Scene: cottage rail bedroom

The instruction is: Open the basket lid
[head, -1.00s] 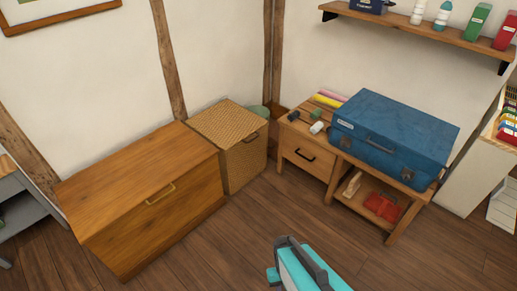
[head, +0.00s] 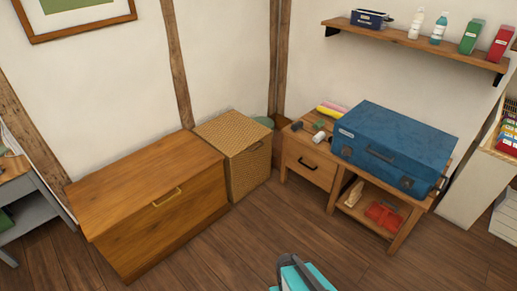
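The woven tan basket (head: 250,172) stands on the floor in the corner, between the wooden chest and the small desk. Its flat woven lid (head: 231,131) lies shut on top. A small dark handle (head: 255,147) shows at the upper front edge. A teal and dark grey part of my arm shows at the bottom edge of the head view, well short of the basket. No gripper fingers can be made out.
A wooden chest (head: 180,217) with a brass handle stands close against the basket's left. On the right, a desk (head: 310,168) carries a blue case (head: 395,140). A wall shelf (head: 415,42) hangs above. The wooden floor (head: 262,235) in front of the basket is clear.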

